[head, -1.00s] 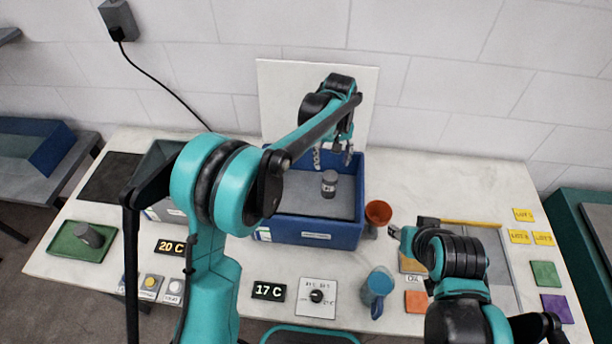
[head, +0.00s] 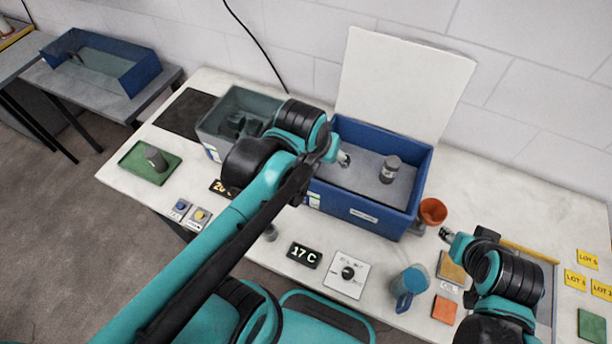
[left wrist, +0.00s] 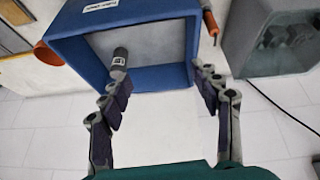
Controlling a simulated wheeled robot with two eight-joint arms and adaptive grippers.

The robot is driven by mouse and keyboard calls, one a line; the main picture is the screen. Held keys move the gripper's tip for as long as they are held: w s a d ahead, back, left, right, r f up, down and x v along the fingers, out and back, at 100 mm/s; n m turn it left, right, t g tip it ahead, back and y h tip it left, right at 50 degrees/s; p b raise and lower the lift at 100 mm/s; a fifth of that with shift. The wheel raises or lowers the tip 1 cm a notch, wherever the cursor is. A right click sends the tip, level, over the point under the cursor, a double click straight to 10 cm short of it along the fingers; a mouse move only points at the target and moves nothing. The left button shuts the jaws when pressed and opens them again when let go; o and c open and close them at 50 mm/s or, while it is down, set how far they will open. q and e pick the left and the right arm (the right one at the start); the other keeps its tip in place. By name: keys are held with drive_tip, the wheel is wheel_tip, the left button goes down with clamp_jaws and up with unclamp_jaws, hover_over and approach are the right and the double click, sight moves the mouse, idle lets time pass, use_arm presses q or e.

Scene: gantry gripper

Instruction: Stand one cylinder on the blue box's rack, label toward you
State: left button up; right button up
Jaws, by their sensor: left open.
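A grey cylinder (head: 390,170) stands upright inside the blue box (head: 416,208), toward its right side. A pale label patch shows on it in the left wrist view (left wrist: 119,62); the label is too small to read. My left gripper (head: 342,158) is over the left part of the box, apart from the cylinder. In the left wrist view its fingers (left wrist: 162,92) are spread wide with nothing between them. My right gripper (head: 447,235) is low at the right, near the orange cup; its jaws are too small to judge. Another cylinder (head: 156,158) stands on the green tray (head: 135,172).
A grey box (head: 215,128) with dark items stands left of the blue box, partly behind my left arm. An open white lid (head: 400,85) rises behind the blue box.

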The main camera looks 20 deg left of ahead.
use_arm(q)
drive_tip(key=s+a+f+t, duration=0.1)
drive_tip(key=s+a+f, duration=0.1)
drive_tip(key=s, duration=0.3)
drive_tip(key=shift+s+a+f+m+t, duration=0.25)
drive_tip(key=shift+f+m+t, duration=0.05)
drive_tip(key=shift+f+m, duration=0.1)
